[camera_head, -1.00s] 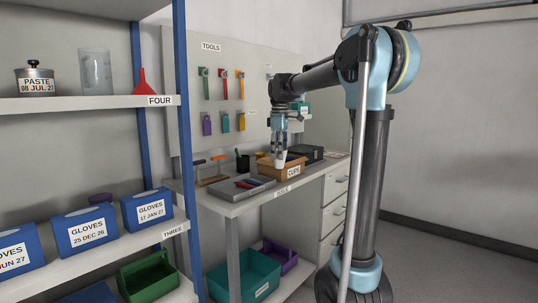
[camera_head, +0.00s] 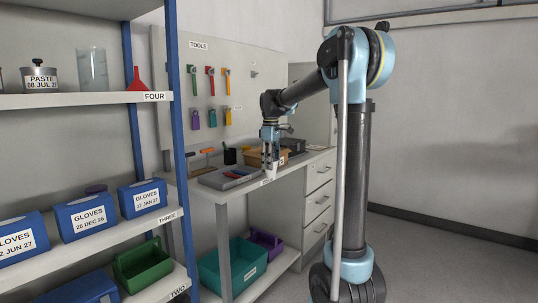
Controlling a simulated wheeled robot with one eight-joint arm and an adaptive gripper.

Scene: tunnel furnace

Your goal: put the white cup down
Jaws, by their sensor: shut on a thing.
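My gripper (camera_head: 270,162) points down over the front part of the workbench (camera_head: 232,189). It is shut on the white cup (camera_head: 271,173), which is small in view and hangs below the fingers. The cup appears in front of the brown box (camera_head: 255,159), near the bench's front edge. I cannot tell whether its base touches the bench top.
A grey tray (camera_head: 213,181) with red and blue items lies left of the cup. A dark box (camera_head: 293,145) is behind, and a black pen holder (camera_head: 230,156) stands at the back. The blue-posted shelf (camera_head: 174,120) is at left.

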